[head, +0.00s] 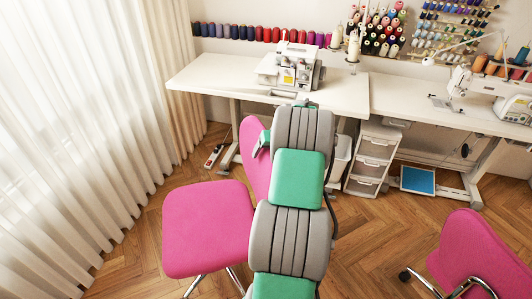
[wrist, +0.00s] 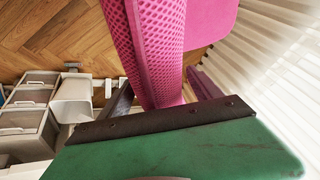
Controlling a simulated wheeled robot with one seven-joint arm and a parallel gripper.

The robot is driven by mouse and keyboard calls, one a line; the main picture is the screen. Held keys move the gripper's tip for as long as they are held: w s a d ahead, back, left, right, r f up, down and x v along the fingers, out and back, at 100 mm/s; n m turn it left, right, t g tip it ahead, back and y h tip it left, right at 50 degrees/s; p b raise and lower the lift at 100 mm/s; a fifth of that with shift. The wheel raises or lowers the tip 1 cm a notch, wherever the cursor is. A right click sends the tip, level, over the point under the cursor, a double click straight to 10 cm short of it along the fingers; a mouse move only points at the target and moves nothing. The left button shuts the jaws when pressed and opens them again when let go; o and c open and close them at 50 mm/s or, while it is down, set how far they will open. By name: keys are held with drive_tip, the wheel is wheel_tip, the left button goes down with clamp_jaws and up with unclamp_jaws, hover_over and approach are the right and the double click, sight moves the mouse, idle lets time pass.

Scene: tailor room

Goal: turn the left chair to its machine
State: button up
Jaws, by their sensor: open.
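The left chair is pink; its seat (head: 208,228) lies left of my arm in the head view and points toward the curtain side, not at the table. Its backrest (head: 254,158) stands at the seat's right edge, partly hidden by my arm. The left machine (head: 295,68), a white overlocker, stands on the left white table (head: 215,75) beyond the chair. My gripper (wrist: 163,88) is open in the wrist view, with the edge of the pink mesh backrest (wrist: 160,45) between its fingers. Whether either finger touches it, I cannot tell. The fingers are mostly hidden in the head view.
A second pink chair (head: 480,250) stands at the lower right. White drawers (head: 371,158) stand under the tables, close to my arm. A white curtain (head: 70,130) borders the left side. Wood floor (head: 375,240) is clear between the chairs.

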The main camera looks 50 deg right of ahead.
clamp_jaws()
idle(0.8)
